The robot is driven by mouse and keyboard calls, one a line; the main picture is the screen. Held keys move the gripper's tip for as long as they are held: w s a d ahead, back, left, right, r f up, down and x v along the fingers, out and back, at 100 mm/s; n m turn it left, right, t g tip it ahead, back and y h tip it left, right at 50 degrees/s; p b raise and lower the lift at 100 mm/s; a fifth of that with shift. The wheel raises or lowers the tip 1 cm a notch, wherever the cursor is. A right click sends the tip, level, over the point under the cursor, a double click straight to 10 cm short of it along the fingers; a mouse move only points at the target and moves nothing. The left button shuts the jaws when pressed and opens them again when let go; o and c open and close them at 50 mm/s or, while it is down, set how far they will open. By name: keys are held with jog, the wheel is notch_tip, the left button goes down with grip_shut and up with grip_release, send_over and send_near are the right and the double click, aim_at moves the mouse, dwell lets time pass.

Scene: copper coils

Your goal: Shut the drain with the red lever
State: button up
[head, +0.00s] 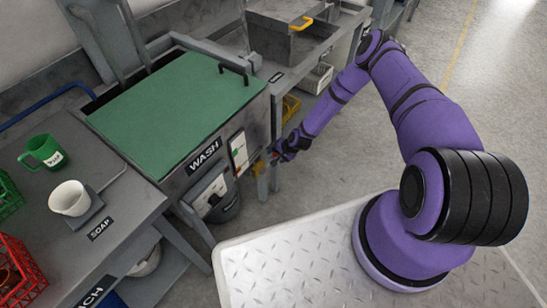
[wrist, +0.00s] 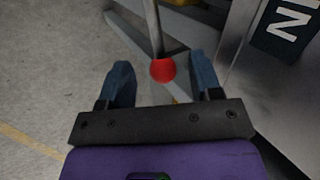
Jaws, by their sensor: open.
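The red lever shows in the wrist view as a red knob (wrist: 162,70) at the end of a thin metal rod (wrist: 153,25). The knob lies between the two blue fingers of my gripper (wrist: 161,66), which stand apart with a visible gap on each side. In the head view my gripper (head: 275,153) is at the right side of the wash station (head: 204,152), low beside its front corner. The lever is mostly hidden there. I cannot make out the drain itself in either view.
A green board (head: 175,105) covers the wash basin. A grey bucket (head: 223,205) hangs or stands below its front. A green mug (head: 42,151) and a white cup (head: 70,198) are on the left bench. Open floor (head: 300,180) lies in front.

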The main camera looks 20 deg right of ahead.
aim_at(274, 156)
jog(key=shift+x, duration=1.8)
jog(key=shift+r, duration=0.1)
grip_shut()
